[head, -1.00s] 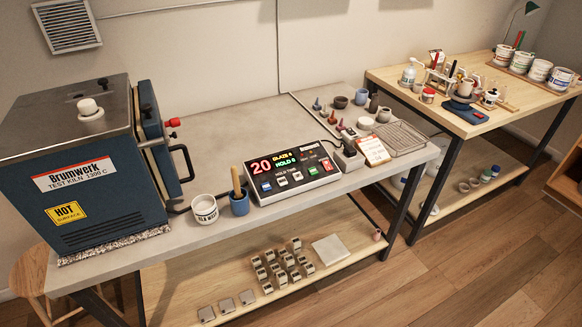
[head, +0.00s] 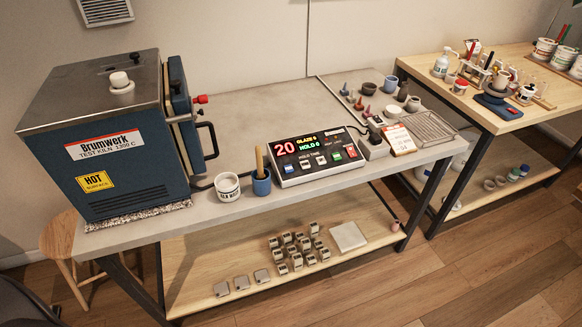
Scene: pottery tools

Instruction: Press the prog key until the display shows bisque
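The kiln controller (head: 317,169) is a pale box with a black sloped face on the grey bench, right of the kiln. Its display (head: 296,146) shows a red 20, a yellow line that appears to read GLAZE 6, and a green line HOLD 0. Below the display is a row of keys (head: 320,161) in blue, white, green and red; their labels are too small to read, so I cannot tell which is prog. Neither of my grippers shows in the head view.
The blue kiln (head: 120,150) with a HOT sign stands at the bench's left. A white cup (head: 228,187) and a blue tool pot (head: 262,184) stand just left of the controller. A stool (head: 62,240) stands at lower left.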

